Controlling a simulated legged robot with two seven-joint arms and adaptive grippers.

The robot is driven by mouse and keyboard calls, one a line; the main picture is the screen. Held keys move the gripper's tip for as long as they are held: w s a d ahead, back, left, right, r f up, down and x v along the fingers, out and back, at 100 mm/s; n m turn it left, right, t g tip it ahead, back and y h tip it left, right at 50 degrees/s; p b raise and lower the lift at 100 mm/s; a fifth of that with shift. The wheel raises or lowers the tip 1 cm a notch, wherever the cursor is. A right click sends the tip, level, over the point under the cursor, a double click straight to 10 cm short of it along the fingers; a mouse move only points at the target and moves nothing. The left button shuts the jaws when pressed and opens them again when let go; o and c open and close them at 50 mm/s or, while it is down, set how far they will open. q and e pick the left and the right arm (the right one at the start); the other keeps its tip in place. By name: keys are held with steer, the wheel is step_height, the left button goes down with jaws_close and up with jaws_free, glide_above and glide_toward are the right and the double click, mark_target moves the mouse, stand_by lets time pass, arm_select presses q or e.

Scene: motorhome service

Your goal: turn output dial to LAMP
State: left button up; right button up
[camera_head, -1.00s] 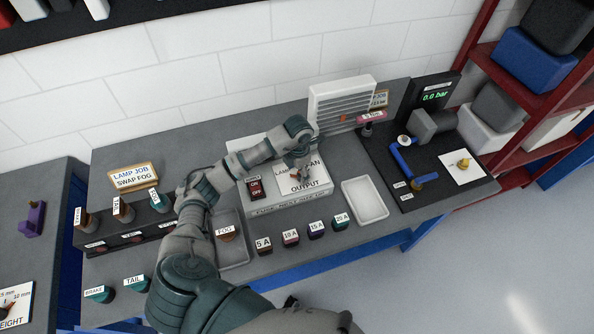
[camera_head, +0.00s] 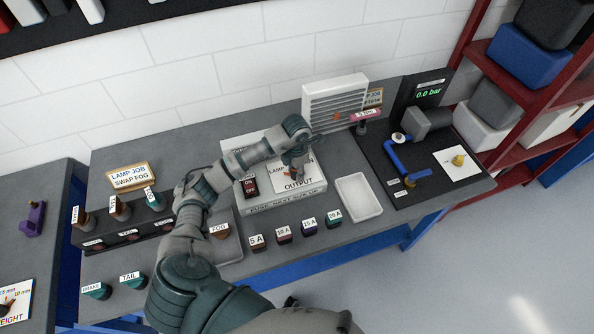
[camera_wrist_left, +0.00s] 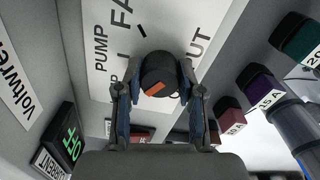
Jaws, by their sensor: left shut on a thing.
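The output dial (camera_wrist_left: 157,76) is a dark round knob with an orange mark on its face, on a white panel (camera_wrist_left: 120,35). In the left wrist view the panel reads PUMP and part of FAN and OUTPUT; in the head view LAMP and OUTPUT show. My left gripper (camera_head: 297,174) has its fingers on either side of the dial and is shut on it, as the left wrist view (camera_wrist_left: 160,72) shows. The gripper covers the dial in the head view. I cannot tell which word the dial points at. My right gripper is not in view.
A red ON/OFF switch (camera_head: 249,186) is beside the dial panel. Several labelled fuses, such as the 5 A one (camera_head: 257,243), stand in front. An empty white tray (camera_head: 359,199) is to the right. A white slatted unit (camera_head: 334,101) stands behind.

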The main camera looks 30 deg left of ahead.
arm_select(q)
steer(key=shift+f+m+b, duration=0.1)
steer(key=shift+m+b, duration=0.2)
steer(key=shift+m, duration=0.1)
steer(key=shift+m+b, duration=0.3)
steer(key=shift+a, duration=0.1)
steer(key=o, duration=0.9)
steer(key=shift+o, duration=1.2)
steer(key=shift+r, duration=0.3)
step_height(320, 180, up, 12)
steer(key=shift+f, duration=0.25)
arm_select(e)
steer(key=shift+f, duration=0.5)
